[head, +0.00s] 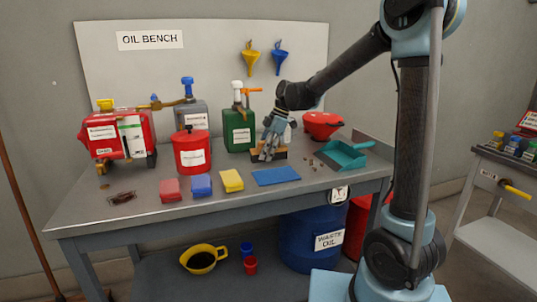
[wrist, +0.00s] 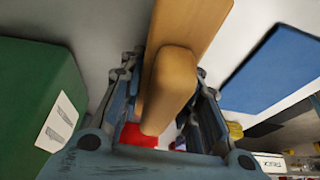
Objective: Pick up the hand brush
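The hand brush (head: 281,155) has a tan wooden body and sits on the bench, toward the back right, between the green can and the teal dustpan. My gripper (head: 267,150) is down over it, pointing at the bench, and hides part of it. In the wrist view the wooden brush (wrist: 172,82) runs up the middle, between the two fingers of my gripper (wrist: 165,100). The fingers stand spread on either side of the wood, with a small gap seen at the right one. The brush's bristles cannot be made out.
The green can (head: 238,130) stands close left of my gripper. The teal dustpan (head: 342,155) and a red bowl-like container (head: 322,125) are at the right. A blue cloth (head: 276,176) lies in front, beside yellow, blue and red ones. Small crumbs lie near the dustpan.

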